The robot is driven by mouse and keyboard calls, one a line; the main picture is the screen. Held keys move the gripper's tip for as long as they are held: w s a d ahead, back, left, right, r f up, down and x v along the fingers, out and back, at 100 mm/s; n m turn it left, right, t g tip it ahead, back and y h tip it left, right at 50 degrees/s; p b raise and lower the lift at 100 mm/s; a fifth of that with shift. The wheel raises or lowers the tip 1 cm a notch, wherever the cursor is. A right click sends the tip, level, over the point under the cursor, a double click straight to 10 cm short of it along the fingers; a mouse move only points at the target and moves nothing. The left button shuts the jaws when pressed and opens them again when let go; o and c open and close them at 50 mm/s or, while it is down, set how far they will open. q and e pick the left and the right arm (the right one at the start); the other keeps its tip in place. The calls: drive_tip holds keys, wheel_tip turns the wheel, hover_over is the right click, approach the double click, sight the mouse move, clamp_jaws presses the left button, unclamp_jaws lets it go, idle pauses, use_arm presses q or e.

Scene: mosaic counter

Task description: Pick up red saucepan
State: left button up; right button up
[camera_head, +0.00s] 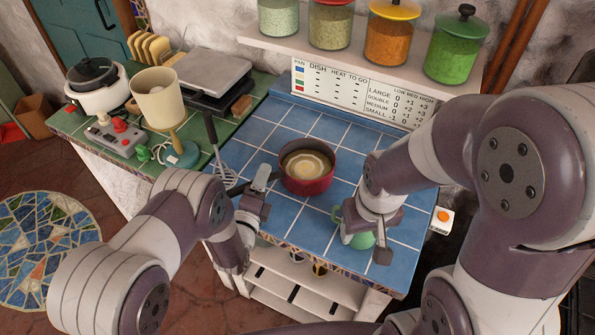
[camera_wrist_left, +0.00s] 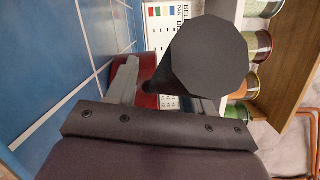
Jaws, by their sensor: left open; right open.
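The red saucepan (camera_head: 307,184) stands on the blue tiled counter, with something creamy in it. In the left wrist view, a strip of its red wall (camera_wrist_left: 150,98) shows behind the fingers. My left gripper (camera_head: 258,188) is open just left of the pan, at its handle side. In that wrist view, a dark many-sided end, seemingly the pan's handle (camera_wrist_left: 210,62), looms close in front of the fingers and hides part of one. I cannot tell if they touch it. My right gripper (camera_head: 368,232) is open, low over the right front of the counter, apart from the pan.
A green rounded object (camera_head: 361,240) is partly hidden under my right gripper. Jars (camera_head: 455,48) line the shelf. Blue tiles behind the pan are clear.

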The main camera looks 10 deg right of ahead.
use_arm(q)
drive_tip(key=shift+a, duration=0.1)
clamp_jaws()
drive_tip(key=shift+s, duration=0.1)
idle(1.1)
drive_tip(key=shift+r, duration=0.15)
